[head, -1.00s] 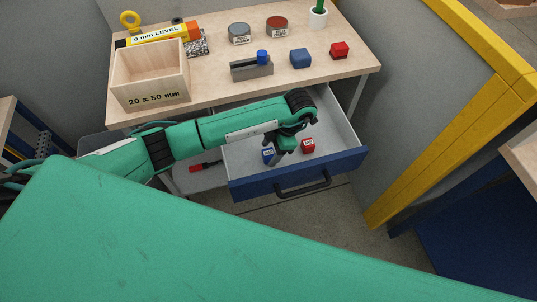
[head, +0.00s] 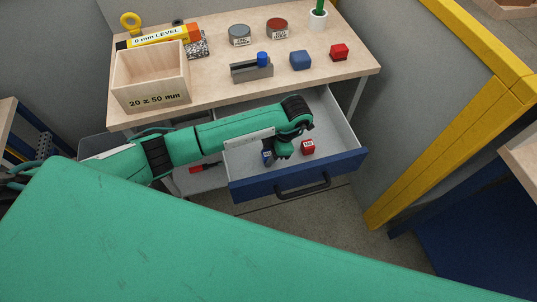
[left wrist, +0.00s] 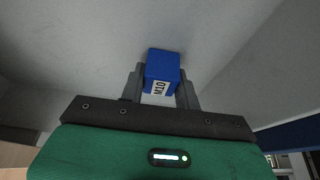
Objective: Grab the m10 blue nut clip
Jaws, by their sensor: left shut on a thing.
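The blue nut clip (left wrist: 162,66) shows in the left wrist view with a white label reading M10. My left gripper (left wrist: 161,82) is shut on it, with one dark finger on each side. In the head view the blue clip (head: 267,156) is mostly hidden behind my left gripper (head: 275,160), which reaches down into the open drawer. The drawer floor lies close behind the clip; I cannot tell whether the clip still touches it. My right gripper is not in view.
A red clip (head: 308,147) stands in the drawer just right of my gripper. The blue drawer front (head: 300,175) is close in front. Above is a wooden worktop (head: 215,93) with a wooden box (head: 150,78), a blue block (head: 301,60) and a red block (head: 339,50).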

